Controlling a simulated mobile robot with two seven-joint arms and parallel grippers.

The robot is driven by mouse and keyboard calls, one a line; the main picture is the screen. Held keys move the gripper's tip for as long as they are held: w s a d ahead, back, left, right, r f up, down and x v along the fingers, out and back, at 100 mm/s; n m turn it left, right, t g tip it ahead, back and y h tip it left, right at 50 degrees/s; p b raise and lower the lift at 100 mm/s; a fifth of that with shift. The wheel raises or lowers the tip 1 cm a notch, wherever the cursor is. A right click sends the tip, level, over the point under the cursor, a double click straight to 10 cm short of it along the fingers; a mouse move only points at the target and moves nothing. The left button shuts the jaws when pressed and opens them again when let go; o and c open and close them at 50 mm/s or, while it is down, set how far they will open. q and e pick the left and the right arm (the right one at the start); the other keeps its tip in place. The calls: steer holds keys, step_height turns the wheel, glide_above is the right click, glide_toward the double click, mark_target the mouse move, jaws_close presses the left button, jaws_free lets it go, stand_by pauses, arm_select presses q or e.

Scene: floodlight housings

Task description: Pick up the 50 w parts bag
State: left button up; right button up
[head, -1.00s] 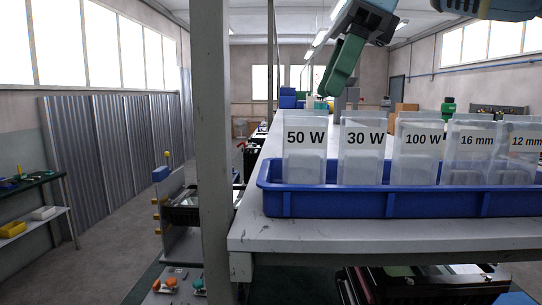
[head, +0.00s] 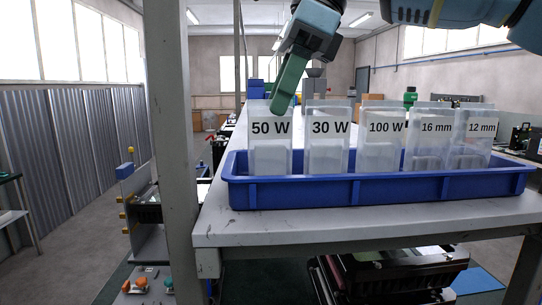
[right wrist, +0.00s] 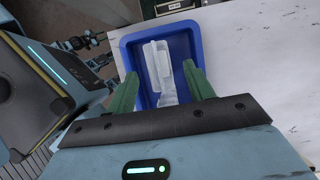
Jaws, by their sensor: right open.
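The 50 W parts bag (head: 270,158) is a clear upright pouch with a white label. It stands at the left end of a row in the blue tray (head: 300,192). My right gripper (head: 282,108) points down, its green fingers just above and overlapping the top right of the 50 W bag. In the right wrist view the open green fingers (right wrist: 160,76) reach over the blue tray (right wrist: 127,46), with a clear bag (right wrist: 157,62) showing between and beyond them. Its label cannot be read there. My left gripper is not in view.
The 30 W bag (head: 328,158) stands close to the right, then the 100 W (head: 384,155), 16 mm (head: 434,150) and 12 mm (head: 480,152) bags. The white table (head: 350,228) has bare room in front of the tray. A grey post (head: 175,120) rises at left.

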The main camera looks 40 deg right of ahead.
mark_target(270, 116)
steer(key=shift+x, duration=1.8)
steer(key=shift+c, duration=0.4)
jaws_close()
